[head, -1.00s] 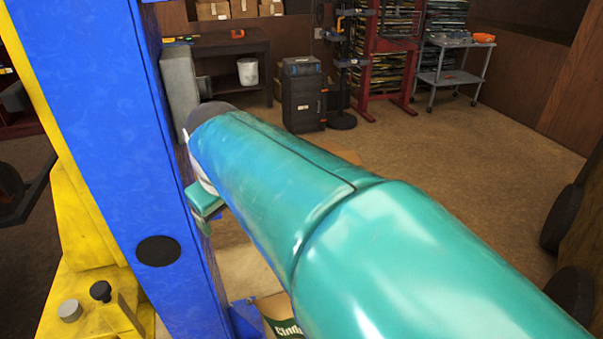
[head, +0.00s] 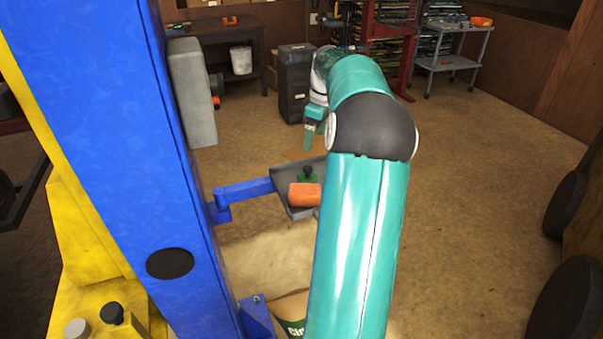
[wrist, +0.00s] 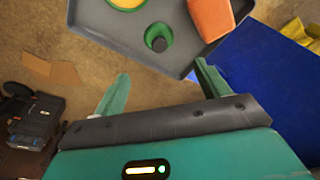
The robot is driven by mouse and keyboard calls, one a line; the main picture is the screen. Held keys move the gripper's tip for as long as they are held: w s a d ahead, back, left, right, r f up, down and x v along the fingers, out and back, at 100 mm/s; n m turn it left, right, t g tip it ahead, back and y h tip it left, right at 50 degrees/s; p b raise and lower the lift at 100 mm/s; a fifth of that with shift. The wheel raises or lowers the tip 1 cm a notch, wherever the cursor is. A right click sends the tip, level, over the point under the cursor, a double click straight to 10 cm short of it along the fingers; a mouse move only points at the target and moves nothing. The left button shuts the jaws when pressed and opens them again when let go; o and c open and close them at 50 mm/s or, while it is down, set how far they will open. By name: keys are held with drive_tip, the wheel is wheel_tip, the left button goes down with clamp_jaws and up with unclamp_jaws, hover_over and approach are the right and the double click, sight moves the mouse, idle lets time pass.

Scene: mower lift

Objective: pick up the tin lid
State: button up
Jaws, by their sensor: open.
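A green round piece with a black knob, which looks like the tin lid (head: 308,177), sits on a grey tray (head: 283,177) held by a blue arm. In the wrist view the lid (wrist: 158,37) is near the top middle, above the space between my fingers in the picture. My gripper (head: 311,130) is open and empty, pointing down above the far side of the tray. Its fingertips (wrist: 161,72) are apart from the lid. An orange cylinder (head: 303,196) lies close to the lid. A green-rimmed yellow round thing (wrist: 126,3) is cut off at the wrist view's top edge.
A tall blue post (head: 125,150) with a grey block (head: 192,92) on its far side stands left of the tray. A black case (head: 294,85), a bench and a grey cart (head: 448,62) are farther back. The floor (head: 480,200) to the right is clear.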

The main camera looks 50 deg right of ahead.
hover_over(308, 168)
drive_tip(key=s, duration=0.1)
wheel_tip(308, 168, down, 7)
drive_tip(key=shift+f, duration=0.1)
drive_tip(key=f, duration=0.2)
drive_tip(key=w+f, duration=0.1)
drive_tip(key=f, duration=0.2)
drive_tip(key=shift+w+f, duration=0.1)
drive_tip(key=shift+f, duration=0.15)
drive_tip(key=c, duration=1.1)
